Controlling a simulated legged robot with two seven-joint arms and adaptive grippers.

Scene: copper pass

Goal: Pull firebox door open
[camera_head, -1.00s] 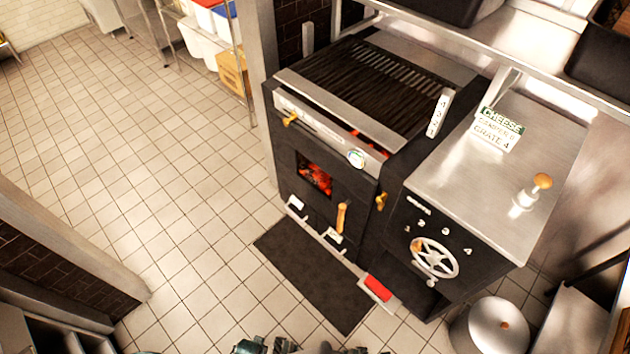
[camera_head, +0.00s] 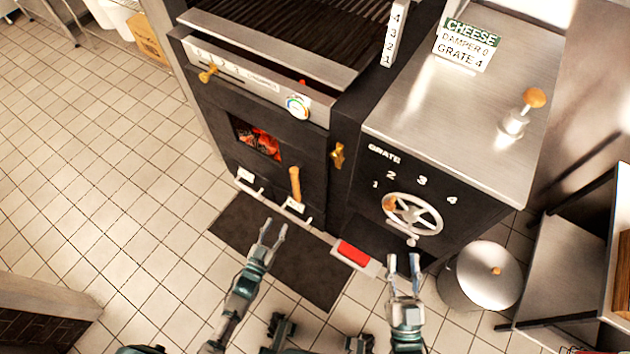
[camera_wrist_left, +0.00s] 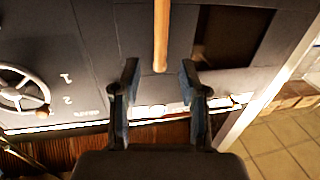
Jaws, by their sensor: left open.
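The firebox door (camera_head: 265,185) is the black panel on the oven front, with a window (camera_head: 258,140) showing glowing coals. It looks shut. Its upright wooden handle (camera_head: 295,184) is on the right part of the door. A brass latch (camera_head: 338,156) sits right of the door. My left gripper (camera_head: 273,232) is open and empty, below and left of the handle in the head view. In the left wrist view the handle (camera_wrist_left: 161,35) lies just beyond and between the spread fingertips (camera_wrist_left: 160,78), apart from them. My right gripper (camera_head: 404,262) is open and empty, below the grate wheel.
The spoked grate wheel (camera_head: 413,214) is on the cabinet to the right. A red pedal (camera_head: 354,252) sticks out near the floor, between my grippers. A lidded metal bin (camera_head: 484,272) stands at the right. A dark mat (camera_head: 305,270) covers the floor before the oven.

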